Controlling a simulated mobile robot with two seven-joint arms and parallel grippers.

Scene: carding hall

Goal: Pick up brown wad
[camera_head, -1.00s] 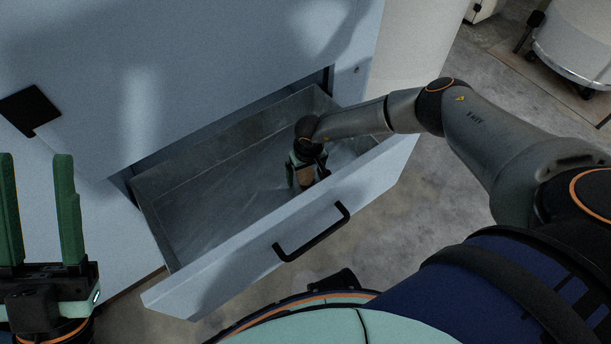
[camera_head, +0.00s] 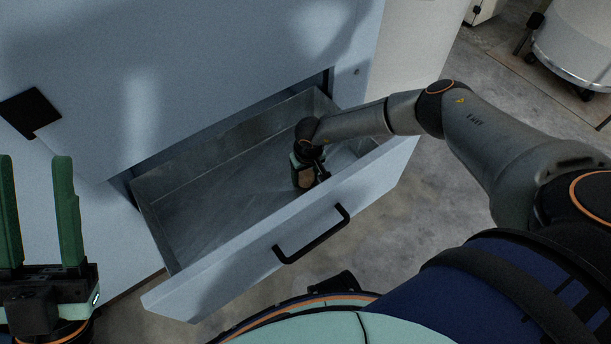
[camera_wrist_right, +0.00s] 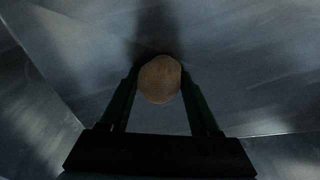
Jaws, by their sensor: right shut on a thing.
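The brown wad (camera_wrist_right: 159,80) is a rounded tan-brown lump between the fingertips of my right gripper (camera_wrist_right: 158,88) in the right wrist view. I cannot tell whether the wad touches the drawer floor. My left gripper (camera_head: 38,225) is at the left edge of the head view, fingers up, open and empty.
The drawer is a grey metal tray with a pale front and a black handle (camera_head: 312,234), pulled out from a pale blue machine (camera_head: 220,60). The left part of the drawer floor is bare. A white drum (camera_head: 575,45) stands at the far right on the concrete floor.

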